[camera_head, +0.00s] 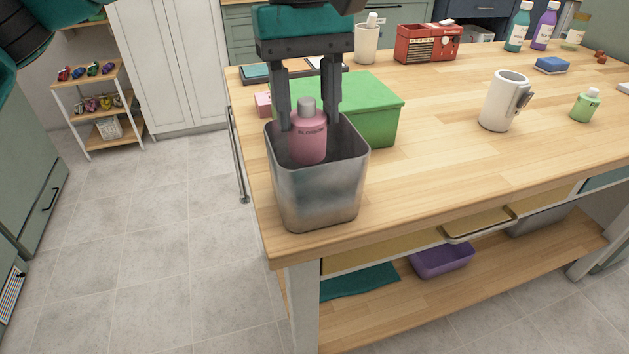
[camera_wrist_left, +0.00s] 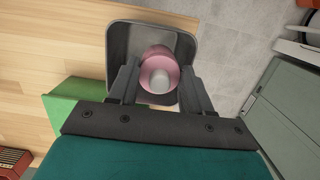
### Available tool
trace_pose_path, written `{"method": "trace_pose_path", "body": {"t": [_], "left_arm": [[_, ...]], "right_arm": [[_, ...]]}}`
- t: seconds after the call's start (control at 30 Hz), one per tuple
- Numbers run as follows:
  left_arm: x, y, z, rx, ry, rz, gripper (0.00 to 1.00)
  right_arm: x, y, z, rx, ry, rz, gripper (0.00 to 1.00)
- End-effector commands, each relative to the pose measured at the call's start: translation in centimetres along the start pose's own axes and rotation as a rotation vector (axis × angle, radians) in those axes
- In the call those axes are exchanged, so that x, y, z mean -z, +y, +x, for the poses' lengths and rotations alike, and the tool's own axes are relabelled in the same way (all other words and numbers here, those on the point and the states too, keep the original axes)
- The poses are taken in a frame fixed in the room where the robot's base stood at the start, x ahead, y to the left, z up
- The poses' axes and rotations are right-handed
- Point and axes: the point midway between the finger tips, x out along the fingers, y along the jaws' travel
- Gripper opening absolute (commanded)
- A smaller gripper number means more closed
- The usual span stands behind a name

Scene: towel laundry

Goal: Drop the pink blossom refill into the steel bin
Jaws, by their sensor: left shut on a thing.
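The pink blossom refill (camera_head: 308,140) is a pink bottle with a grey cap, upright, its lower part hidden inside the steel bin (camera_head: 320,195). The bin stands on the near left corner of the wooden table. My left gripper (camera_head: 306,118) comes down from above, with its fingers on either side of the bottle, shut on it. In the left wrist view, the bottle (camera_wrist_left: 158,72) sits within the rim of the bin (camera_wrist_left: 120,45), between the fingertips (camera_wrist_left: 156,90). Whether the bottle touches the bin's floor is hidden. My right gripper is not in view.
A green box (camera_head: 372,105) stands right behind the bin, with a small pink item (camera_head: 263,104) to its left. A white mug (camera_head: 504,101) and a green bottle (camera_head: 585,105) stand to the right. The table's middle is clear.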

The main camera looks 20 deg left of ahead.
Motion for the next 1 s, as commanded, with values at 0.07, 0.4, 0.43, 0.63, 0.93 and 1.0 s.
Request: {"method": "trace_pose_path", "body": {"t": [0.07, 0.4, 0.43, 0.63, 0.93, 1.0], "left_arm": [[0.1, 0.0, 0.4, -0.001, 0.0, 0.0, 0.18], [0.1, 0.0, 0.3, -0.001, 0.0, 0.0, 0.6], [0.1, 0.0, 0.3, -0.001, 0.0, 0.0, 0.62], [0.1, 0.0, 0.3, -0.001, 0.0, 0.0, 0.79], [0.1, 0.0, -0.2, -0.001, 0.0, -0.001, 0.79], [0.1, 0.1, -1.1, -0.003, 0.001, -0.002, 0.79]], "right_arm": [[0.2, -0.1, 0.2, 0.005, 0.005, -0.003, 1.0], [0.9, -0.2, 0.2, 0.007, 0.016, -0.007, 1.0], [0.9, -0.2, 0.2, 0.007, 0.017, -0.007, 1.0], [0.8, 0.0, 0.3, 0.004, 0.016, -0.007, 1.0], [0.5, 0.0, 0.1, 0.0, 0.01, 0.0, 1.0], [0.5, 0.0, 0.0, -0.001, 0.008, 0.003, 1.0]]}}
